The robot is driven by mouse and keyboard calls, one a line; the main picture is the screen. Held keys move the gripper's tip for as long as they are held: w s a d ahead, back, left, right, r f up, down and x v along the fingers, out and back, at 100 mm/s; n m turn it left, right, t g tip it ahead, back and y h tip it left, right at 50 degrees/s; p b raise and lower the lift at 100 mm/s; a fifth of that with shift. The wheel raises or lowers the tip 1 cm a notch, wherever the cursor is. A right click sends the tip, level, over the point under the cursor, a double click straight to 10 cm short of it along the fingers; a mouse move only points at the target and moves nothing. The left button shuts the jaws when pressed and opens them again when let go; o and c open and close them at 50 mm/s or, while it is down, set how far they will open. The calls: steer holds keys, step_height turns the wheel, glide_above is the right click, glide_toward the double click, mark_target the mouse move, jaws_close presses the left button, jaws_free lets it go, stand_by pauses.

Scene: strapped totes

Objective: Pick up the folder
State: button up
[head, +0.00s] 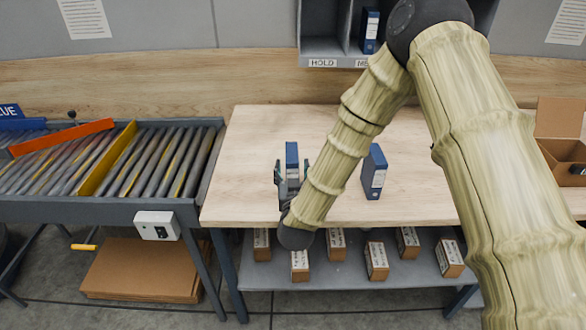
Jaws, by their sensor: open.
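A blue folder (291,152) stands upright on the wooden table, left of the table's middle. My gripper (292,174) is open at this folder. Its fingers show to the left and right of the folder, and the folder's lower part is hidden by the gripper. I cannot tell whether the fingers touch it. A second blue folder (374,172) with a white label stands upright on the table to the right of my forearm, apart from the gripper.
A roller conveyor (160,160) stands left. Several small boxes (376,260) sit on the lower shelf. An open carton (560,140) is at right. The table (250,125) is clear at left.

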mark_target(292, 156)
steer(key=shift+w+r+p, duration=0.3)
steer(key=shift+w+p, duration=0.2)
steer(key=shift+w, duration=0.2)
steer(key=w+p, duration=0.1)
steer(key=w, duration=0.2)
steer(key=shift+r+p, duration=0.15)
steer(key=shift+p, duration=0.25)
steer(key=shift+w, duration=0.6)
steer(key=shift+a, duration=0.1)
jaws_close()
